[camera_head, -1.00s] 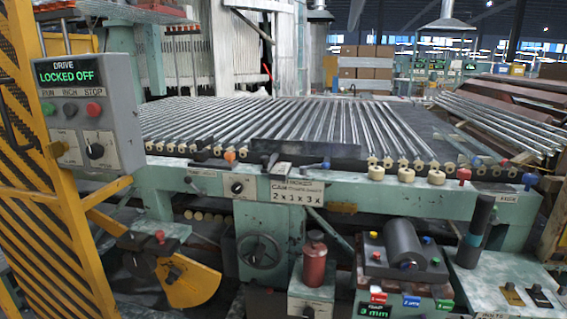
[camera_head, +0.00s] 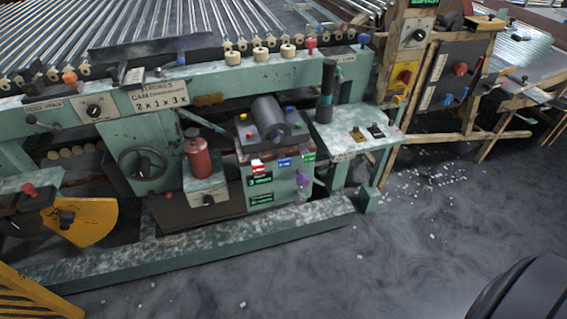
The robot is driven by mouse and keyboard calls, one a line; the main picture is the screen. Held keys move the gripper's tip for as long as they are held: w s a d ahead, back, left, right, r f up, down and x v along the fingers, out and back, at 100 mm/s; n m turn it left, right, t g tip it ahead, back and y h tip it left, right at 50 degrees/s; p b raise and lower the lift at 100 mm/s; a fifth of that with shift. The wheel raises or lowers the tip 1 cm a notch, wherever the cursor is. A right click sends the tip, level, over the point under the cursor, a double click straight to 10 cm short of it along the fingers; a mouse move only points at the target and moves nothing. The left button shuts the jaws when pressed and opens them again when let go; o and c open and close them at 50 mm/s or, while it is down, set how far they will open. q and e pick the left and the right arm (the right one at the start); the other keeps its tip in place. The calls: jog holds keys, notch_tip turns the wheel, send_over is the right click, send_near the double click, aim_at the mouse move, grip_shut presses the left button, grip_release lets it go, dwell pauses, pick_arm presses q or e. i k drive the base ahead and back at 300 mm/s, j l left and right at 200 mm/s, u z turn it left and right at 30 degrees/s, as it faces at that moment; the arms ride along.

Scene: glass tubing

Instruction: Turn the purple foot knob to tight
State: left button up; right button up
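The purple foot knob (camera_head: 303,180) shows in the head view as a small purple piece at the right side of the green machine block (camera_head: 262,172), low down above the base rail. Its setting is too small to read. Neither of my grippers can be made out in the head view. A dark rounded shape fills the bottom right corner, and no fingers show on it.
A green base rail (camera_head: 215,239) runs along the floor in front of the machine. A red bottle (camera_head: 197,158) stands left of the block. A side shelf (camera_head: 350,135) juts out at right. The grey floor (camera_head: 400,240) is mostly clear, with white scraps scattered on it.

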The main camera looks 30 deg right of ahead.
aim_at(302, 181)
jog(key=z, duration=1.15)
